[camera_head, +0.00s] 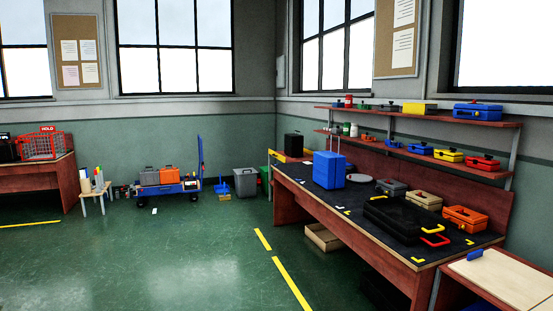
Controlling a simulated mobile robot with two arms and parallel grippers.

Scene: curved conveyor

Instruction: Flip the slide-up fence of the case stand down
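Neither of my grippers shows in the head view. I cannot tell for sure which thing is the case stand, and I cannot make out its fence. A low stand with a pale top (510,280) is cut off at the bottom right corner, with a small blue piece (475,254) at its far left edge. At the far end of the bench a black case (293,144) stands upright beside a yellow-orange bar (287,157).
A long bench (405,262) on the right holds a blue box (329,170), a large black case (392,217) and smaller toolboxes. Shelves of boxes (420,115) hang above. A blue cart (168,188) stands at the back. Open green floor (150,255) lies in front.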

